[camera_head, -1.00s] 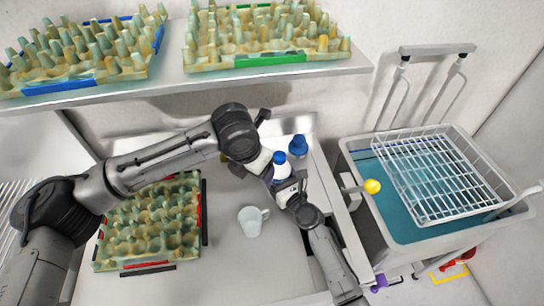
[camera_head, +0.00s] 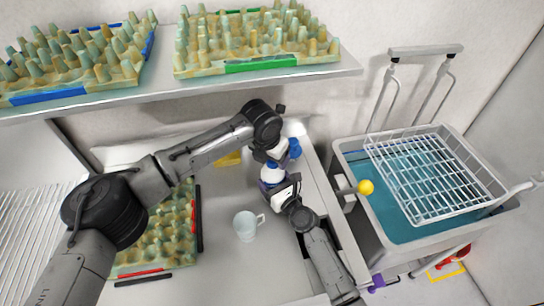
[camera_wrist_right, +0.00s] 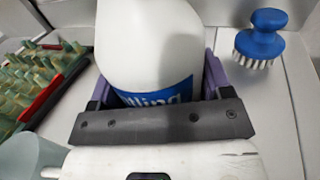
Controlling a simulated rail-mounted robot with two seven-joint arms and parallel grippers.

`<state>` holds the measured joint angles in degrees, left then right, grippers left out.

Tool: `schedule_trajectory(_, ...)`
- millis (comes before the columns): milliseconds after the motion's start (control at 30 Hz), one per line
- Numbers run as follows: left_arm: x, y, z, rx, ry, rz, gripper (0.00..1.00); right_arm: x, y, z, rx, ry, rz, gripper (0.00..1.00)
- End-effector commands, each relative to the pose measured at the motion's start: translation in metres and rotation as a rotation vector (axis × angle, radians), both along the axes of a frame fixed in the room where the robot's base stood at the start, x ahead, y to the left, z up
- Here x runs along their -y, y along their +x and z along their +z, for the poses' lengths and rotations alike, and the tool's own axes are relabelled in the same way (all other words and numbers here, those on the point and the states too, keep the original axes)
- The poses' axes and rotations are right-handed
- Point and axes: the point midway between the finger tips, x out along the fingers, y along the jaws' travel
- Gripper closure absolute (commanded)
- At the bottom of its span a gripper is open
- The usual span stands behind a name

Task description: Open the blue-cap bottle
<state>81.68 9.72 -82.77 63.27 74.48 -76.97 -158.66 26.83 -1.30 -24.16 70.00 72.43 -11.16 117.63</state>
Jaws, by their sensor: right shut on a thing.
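The white bottle (camera_head: 272,175) stands upright on the counter in the head view. In the right wrist view the white bottle body (camera_wrist_right: 150,45) with its blue label fills the middle, between purple fingers; its top is out of frame. My right gripper (camera_head: 276,187) is shut on the bottle's body. My left gripper (camera_head: 272,158) is at the top of the bottle, coming from above. A bit of blue, probably the cap, shows just under it. Whether its jaws are open or shut on the cap is hidden.
A blue brush (camera_head: 295,148) stands just behind the bottle, also in the right wrist view (camera_wrist_right: 261,40). A white mug (camera_head: 245,226) is in front on the counter. An egg tray (camera_head: 165,245) lies left; a shelf (camera_head: 200,90) with two trays overhangs. A sink basin with rack is right.

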Motion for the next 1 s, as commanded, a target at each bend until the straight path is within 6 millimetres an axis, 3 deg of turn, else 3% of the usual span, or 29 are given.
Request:
schedule_trajectory(467,0.0008,0.0012,-0.0068,0.000,0.000,0.000,0.31,0.0001,0.0000,-0.0001,0.000,0.000,0.000,0.94)
schedule_trajectory(1000,0.0007,0.0013,-0.0067,0.000,0.000,0.000,0.83,0.0002,0.0000,-0.0002,0.000,0.000,0.000,0.94)
